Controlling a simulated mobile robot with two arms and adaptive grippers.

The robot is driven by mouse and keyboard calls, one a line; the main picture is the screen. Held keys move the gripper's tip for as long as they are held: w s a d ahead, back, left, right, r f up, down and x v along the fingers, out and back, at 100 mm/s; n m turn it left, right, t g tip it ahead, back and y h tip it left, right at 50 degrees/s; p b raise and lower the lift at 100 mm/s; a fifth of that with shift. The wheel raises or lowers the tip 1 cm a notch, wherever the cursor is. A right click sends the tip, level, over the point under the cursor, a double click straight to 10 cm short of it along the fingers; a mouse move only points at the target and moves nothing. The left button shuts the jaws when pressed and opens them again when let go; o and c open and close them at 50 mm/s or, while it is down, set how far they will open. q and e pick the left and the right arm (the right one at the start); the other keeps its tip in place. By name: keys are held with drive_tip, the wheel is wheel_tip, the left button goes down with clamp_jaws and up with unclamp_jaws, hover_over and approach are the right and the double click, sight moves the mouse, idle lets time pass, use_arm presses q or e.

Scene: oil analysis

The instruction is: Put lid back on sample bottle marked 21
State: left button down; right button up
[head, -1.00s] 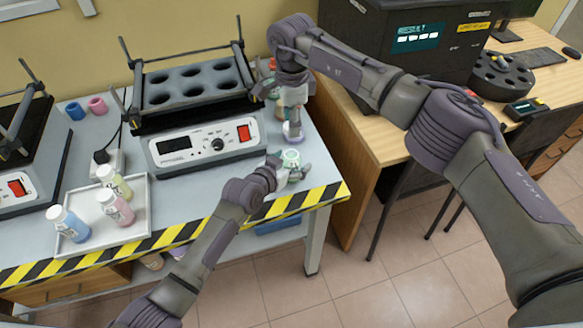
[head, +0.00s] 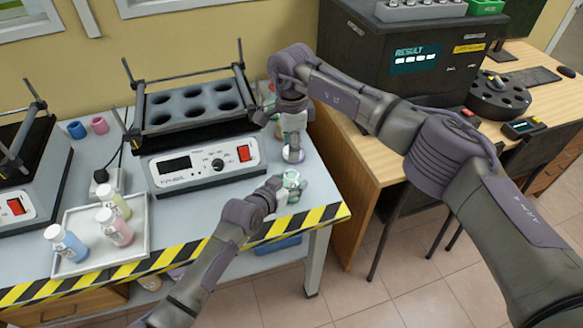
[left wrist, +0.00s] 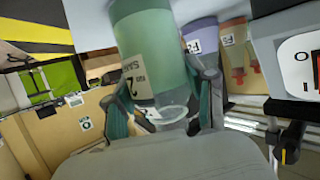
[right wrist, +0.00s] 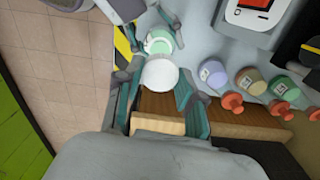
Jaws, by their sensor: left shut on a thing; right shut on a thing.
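A green sample bottle (head: 291,179) is in my left gripper (head: 288,187), near the bench's front right corner. In the left wrist view the bottle (left wrist: 143,48) fills the space between the fingers; its label shows "SAMP" and a 2, the rest of the number unclear. My right gripper (head: 291,130) is behind it, above the bench's right end. In the right wrist view its fingers are shut on a round white lid (right wrist: 159,73). There the green bottle (right wrist: 160,42) shows just beyond the lid; I cannot tell whether they touch.
A purple-tinted bottle (head: 293,154) stands behind the green one. Several bottles and orange-red lids stand close by in the right wrist view. A heater block unit (head: 205,168) is left of my grippers. A white tray (head: 75,262) holds several bottles. A wooden desk (head: 365,165) is to the right.

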sight(292, 170)
drive_tip(key=shift+f, duration=1.85)
drive_tip(key=shift+f, duration=0.15)
drive_tip(key=shift+f, duration=0.75)
drive_tip(key=shift+f, duration=0.6)
